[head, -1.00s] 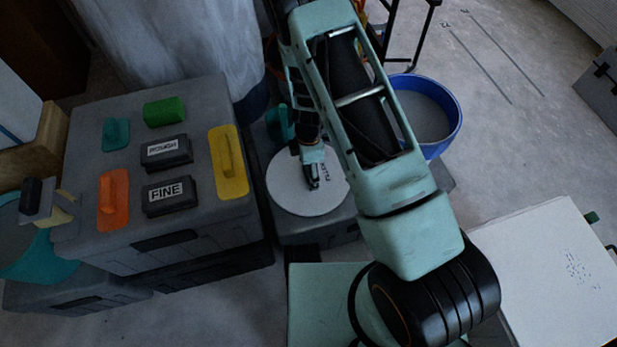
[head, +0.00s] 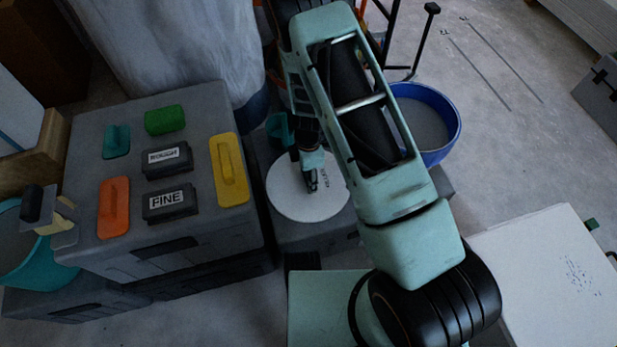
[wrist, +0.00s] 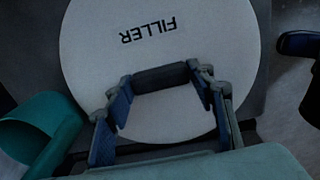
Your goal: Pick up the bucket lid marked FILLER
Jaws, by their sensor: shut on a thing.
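The white round bucket lid (head: 297,203) lies over a low grey case, beside the larger case. In the wrist view the lid (wrist: 205,55) carries the word FILLER, upside down, and has a dark bar-like handle (wrist: 160,77). My gripper (head: 311,182) reaches down over the lid. In the wrist view my gripper (wrist: 160,90) has its two blue-padded fingers at the two ends of the handle, shut on it. Whether the lid is clear of the case under it I cannot tell.
A grey case (head: 90,225) at left holds sanding blocks marked ROUGH (head: 166,160) and FINE (head: 170,200), with coloured floats. A blue bucket (head: 457,128) stands right of my arm. A teal object (wrist: 45,130) is close to the gripper. A white panel (head: 540,260) lies at right.

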